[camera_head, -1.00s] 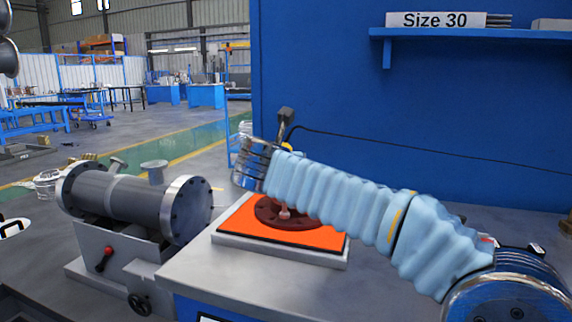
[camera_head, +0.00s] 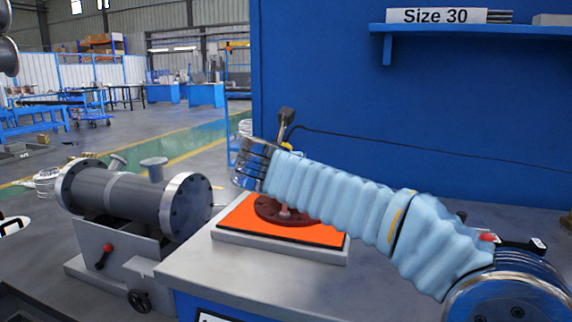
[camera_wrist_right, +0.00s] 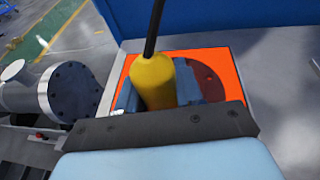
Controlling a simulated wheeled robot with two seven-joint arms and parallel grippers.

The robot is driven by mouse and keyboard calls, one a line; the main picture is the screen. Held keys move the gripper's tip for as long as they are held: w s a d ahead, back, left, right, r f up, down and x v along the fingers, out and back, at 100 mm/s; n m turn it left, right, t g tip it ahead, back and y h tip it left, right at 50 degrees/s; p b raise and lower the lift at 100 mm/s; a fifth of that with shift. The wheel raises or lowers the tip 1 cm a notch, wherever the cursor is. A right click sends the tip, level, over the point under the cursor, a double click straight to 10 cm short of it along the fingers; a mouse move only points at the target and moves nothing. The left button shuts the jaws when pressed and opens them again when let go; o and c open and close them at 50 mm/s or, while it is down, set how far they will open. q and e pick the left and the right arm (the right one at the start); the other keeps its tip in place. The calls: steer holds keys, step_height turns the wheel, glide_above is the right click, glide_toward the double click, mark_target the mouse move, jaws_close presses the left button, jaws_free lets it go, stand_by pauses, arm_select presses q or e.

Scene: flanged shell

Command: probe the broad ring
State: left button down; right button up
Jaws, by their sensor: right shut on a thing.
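A grey flanged shell (camera_head: 130,198) lies on its stand at the left, with a broad ring (camera_head: 188,208) with bolt holes at its right end. That ring also faces the camera in the right wrist view (camera_wrist_right: 76,93). My right gripper (camera_wrist_right: 155,98) is shut on a yellow probe (camera_wrist_right: 154,79) with a black cable. In the head view my right arm's blue sleeve and wrist hide most of the probe. A dark red disc (camera_head: 268,212) lies on an orange mat (camera_head: 240,222), partly behind the arm. The probe is apart from the shell's ring. My left gripper is not in view.
The grey bench top (camera_head: 190,268) holds the mat on a pale slab. A blue wall panel (camera_head: 400,120) stands behind, with a shelf (camera_head: 470,31) labelled "Size 30". The cable runs right along the panel. A narrow gap separates shell and slab.

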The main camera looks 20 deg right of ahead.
stand_by(0.5)
step_height(320, 180, up, 5)
steer(key=p, duration=0.3)
steer(key=shift+r, duration=1)
stand_by(1.0)
